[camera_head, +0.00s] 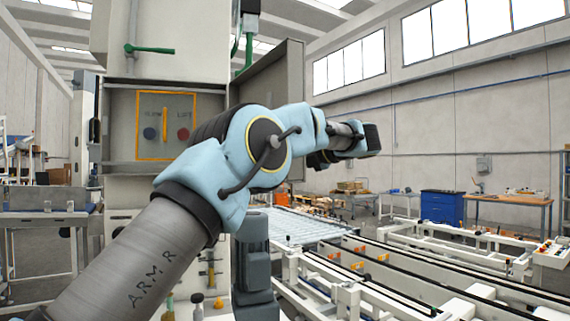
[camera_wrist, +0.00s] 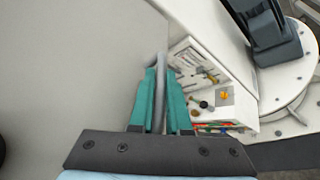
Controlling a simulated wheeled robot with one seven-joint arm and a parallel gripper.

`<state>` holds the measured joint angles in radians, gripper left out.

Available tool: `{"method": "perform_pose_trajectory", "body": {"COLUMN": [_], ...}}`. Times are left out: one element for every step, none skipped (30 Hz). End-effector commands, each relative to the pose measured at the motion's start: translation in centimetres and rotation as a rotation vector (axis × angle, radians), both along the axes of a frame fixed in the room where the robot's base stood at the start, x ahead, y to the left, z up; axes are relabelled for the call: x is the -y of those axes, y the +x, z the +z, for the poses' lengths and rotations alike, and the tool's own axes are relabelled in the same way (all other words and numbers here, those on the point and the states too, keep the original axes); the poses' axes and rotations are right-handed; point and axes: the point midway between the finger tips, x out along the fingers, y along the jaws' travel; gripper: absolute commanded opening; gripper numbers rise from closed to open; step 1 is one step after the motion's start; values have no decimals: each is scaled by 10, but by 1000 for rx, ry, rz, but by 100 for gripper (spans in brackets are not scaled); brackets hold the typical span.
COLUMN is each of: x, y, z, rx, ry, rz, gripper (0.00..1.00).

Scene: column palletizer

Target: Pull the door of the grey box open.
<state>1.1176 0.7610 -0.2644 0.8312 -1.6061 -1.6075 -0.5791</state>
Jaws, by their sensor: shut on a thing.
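The grey box (camera_head: 122,110) stands at the left in the head view. Its front is open and shows a panel with a yellow frame, a blue and a red button and a yellow lever. Its grey door (camera_head: 270,88) stands swung out to the right, hinged on the box's right side. In the wrist view the door's flat face (camera_wrist: 75,65) fills the left. My gripper (camera_wrist: 163,75) has its teal fingers shut on a narrow grey part of the door; I cannot tell handle from edge. In the head view my arm hides the fingers.
A green lever (camera_head: 150,49) juts out above the box. A white base with small knobs (camera_wrist: 215,95) lies below the door. A roller conveyor (camera_head: 300,228) and white frames (camera_head: 390,285) stand to the right. A blue cabinet (camera_head: 441,206) is farther back.

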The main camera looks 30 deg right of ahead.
Motion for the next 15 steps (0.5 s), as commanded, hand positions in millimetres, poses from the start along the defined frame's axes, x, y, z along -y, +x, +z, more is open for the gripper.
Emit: {"method": "perform_pose_trajectory", "body": {"x": [2,2,2,2,2,2,2,3,3,3,3,3,3,3,3], "y": [-4,-4,-4,-4,-4,-4,-4,-4,-4,-4,-4,-4,-4,-4,-4], "z": [0,0,0,-1,-1,-1,-1,-1,-2,-2,-2,-2,-2,-2,-2], "rx": [-2,-2,-3,-3,-3,-3,-4,-4,-4,-4,-4,-5,-5,-5,-5], "ry": [-2,-2,-1,-1,-1,-1,0,0,0,0,0,0,0,1,0], "rz": [-1,-1,-1,-1,-1,-1,-1,-1,-1,-2,-2,-2,-2,-2,-2], "gripper": [0,0,0,0,0,0,0,0,0,0,0,17,21,24,28]}}
